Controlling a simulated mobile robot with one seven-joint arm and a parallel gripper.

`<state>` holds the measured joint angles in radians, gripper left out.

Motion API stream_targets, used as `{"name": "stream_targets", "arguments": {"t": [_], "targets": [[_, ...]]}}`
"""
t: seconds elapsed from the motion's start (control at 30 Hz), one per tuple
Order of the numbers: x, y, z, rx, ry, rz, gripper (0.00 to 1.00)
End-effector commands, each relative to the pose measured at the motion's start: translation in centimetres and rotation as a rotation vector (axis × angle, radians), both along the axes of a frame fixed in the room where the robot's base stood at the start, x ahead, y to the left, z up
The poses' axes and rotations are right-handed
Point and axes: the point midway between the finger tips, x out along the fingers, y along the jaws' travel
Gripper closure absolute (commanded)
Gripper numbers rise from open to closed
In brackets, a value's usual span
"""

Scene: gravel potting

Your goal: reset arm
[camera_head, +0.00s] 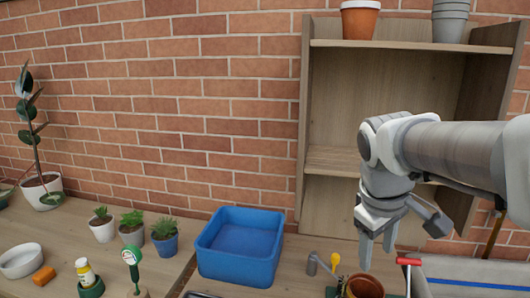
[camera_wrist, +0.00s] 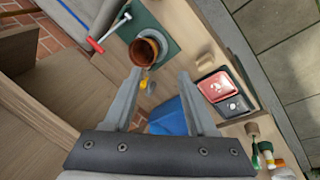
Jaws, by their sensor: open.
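My gripper (camera_head: 378,256) is on the right in the head view, pointing down above the workbench with its fingers apart and nothing between them. In the wrist view my gripper (camera_wrist: 160,76) also shows two spread, empty fingers. A terracotta pot (camera_head: 365,288) stands below it at the bottom edge of the head view. The pot (camera_wrist: 139,52) also shows just beyond the fingertips in the wrist view, on a dark green mat (camera_wrist: 175,38). The fingers look apart from the pot.
A blue bin (camera_head: 240,272) stands left of my gripper. Three small potted plants (camera_head: 132,232) stand farther left. A wooden shelf (camera_head: 335,160) rises behind my arm. A red-handled tool (camera_head: 409,262) lies right of the pot. A red-and-black device (camera_wrist: 217,87) shows in the wrist view.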

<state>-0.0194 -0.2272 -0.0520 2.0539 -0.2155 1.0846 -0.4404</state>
Motion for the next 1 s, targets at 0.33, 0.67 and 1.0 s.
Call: {"name": "stream_targets", "arguments": {"t": [0.33, 0.67, 1.0], "targets": [[-8.4, 3.9, -0.9, 0.236, -0.218, -0.278, 0.43], [-11.4, 5.4, -2.3, 0.348, -0.298, -0.407, 0.43], [-11.4, 5.4, -2.4, 0.352, -0.299, -0.413, 0.43]]}}
